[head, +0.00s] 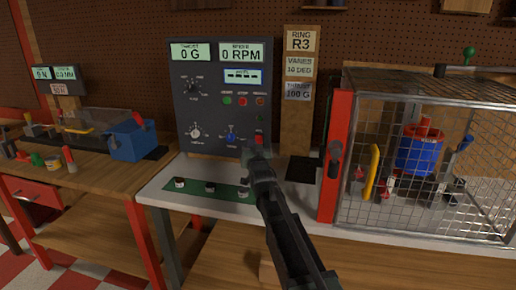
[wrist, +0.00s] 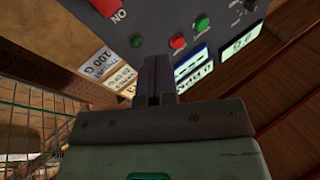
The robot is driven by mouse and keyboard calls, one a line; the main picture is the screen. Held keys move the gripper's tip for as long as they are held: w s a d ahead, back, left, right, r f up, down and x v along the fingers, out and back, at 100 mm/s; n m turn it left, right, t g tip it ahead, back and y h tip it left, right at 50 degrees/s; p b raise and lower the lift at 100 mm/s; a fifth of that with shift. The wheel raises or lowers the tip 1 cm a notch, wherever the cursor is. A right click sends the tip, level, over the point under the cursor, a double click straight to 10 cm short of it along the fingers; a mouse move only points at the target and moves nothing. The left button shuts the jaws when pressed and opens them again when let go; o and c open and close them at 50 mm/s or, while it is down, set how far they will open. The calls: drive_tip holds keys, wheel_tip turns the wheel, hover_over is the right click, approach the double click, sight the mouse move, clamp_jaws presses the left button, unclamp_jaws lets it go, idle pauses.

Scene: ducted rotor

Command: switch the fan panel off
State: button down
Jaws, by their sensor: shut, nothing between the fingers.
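The fan panel (head: 212,115) is an upright dark grey box at the back of the white bench. Its displays read 0 G (head: 191,53) and 0 RPM (head: 240,53). A red switch (head: 258,138) sits at its lower right; in the wrist view a red part (wrist: 104,6) with a label reading ON shows at the top edge, partly cut off. A red button (wrist: 177,41) and a green button (wrist: 201,24) also show there. My gripper (head: 258,153) is shut and empty, just in front of the panel's lower right, below the red switch. Contact cannot be told.
A wire cage (head: 430,150) with a red post holds a blue and red rotor at right. A wooden sign post (head: 300,90) stands beside the panel. A green strip (head: 208,190) with several dark knobs lies in front. A blue box (head: 133,140) is at left.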

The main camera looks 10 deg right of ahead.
sight(257, 140)
drive_tip(key=w+d+f+b, duration=0.3)
drive_tip(key=w, duration=0.4)
drive_tip(key=shift+d+f, duration=0.15)
drive_tip(key=shift+f, duration=0.15)
idle(1.8)
drive_tip(key=shift+w+d+f+b, duration=0.15)
drive_tip(key=shift+w+f+b, duration=0.05)
drive_tip(key=shift+w+b, duration=0.15)
drive_tip(key=shift+w+d+f, duration=0.2)
drive_tip(key=shift+w, duration=0.2)
idle(0.6)
drive_tip(key=shift+w+d+r+b, duration=0.1)
drive_tip(key=shift+w+b, duration=0.2)
drive_tip(key=shift+b, duration=0.05)
idle(0.7)
drive_tip(key=shift+s+r, duration=0.1)
drive_tip(key=shift+s, duration=0.1)
drive_tip(key=shift+s+a+p, duration=0.35)
drive_tip(key=shift+s, duration=0.2)
